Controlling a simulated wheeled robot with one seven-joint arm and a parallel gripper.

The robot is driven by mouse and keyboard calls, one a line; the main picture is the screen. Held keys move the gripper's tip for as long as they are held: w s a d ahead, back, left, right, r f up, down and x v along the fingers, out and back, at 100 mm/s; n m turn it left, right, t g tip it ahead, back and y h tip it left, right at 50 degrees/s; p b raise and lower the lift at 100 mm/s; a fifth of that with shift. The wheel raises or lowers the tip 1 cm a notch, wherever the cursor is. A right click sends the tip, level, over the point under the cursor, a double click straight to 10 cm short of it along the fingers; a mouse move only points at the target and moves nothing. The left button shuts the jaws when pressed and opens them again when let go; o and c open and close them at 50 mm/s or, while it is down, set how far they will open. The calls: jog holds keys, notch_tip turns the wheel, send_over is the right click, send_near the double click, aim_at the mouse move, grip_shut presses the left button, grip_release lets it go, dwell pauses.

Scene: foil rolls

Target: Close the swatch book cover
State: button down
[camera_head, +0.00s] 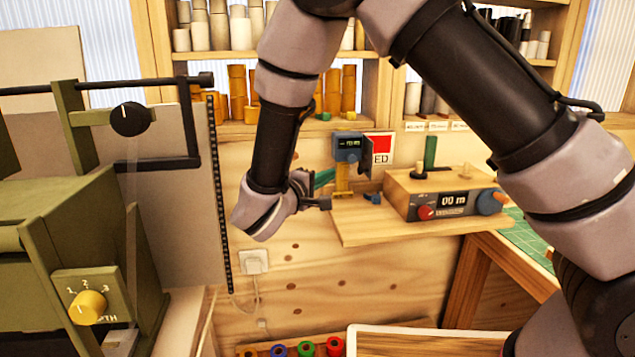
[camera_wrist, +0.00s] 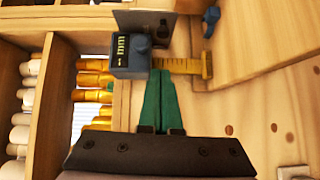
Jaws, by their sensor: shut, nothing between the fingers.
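I cannot make out a swatch book or its cover for certain in either view. A white card with a red square and the letters "ED" (camera_head: 379,148) stands behind the wooden shelf, partly hidden by a blue gauge; I cannot tell what it belongs to. My gripper (camera_head: 325,177) is in front of the wall, at the shelf's left end. Its green fingers (camera_wrist: 160,75) are shut together and empty. Their tips appear close to the blue gauge (camera_wrist: 132,56) with its yellow scale (camera_wrist: 185,67); I cannot tell whether they touch.
The wooden shelf (camera_head: 365,228) carries the blue gauge (camera_head: 347,146) and a box with a display and knobs (camera_head: 455,203). A green machine (camera_head: 60,235) fills the left. Foil rolls (camera_head: 238,90) stand behind. A green mat (camera_head: 529,240) lies at right. Coloured rings (camera_head: 306,349) are below.

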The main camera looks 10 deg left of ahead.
jog(key=w+d, duration=0.3)
jog(key=d, duration=0.2)
jog(key=shift+w+f, duration=0.15)
jog(key=shift+w, duration=0.15)
jog(key=shift+d, duration=0.1)
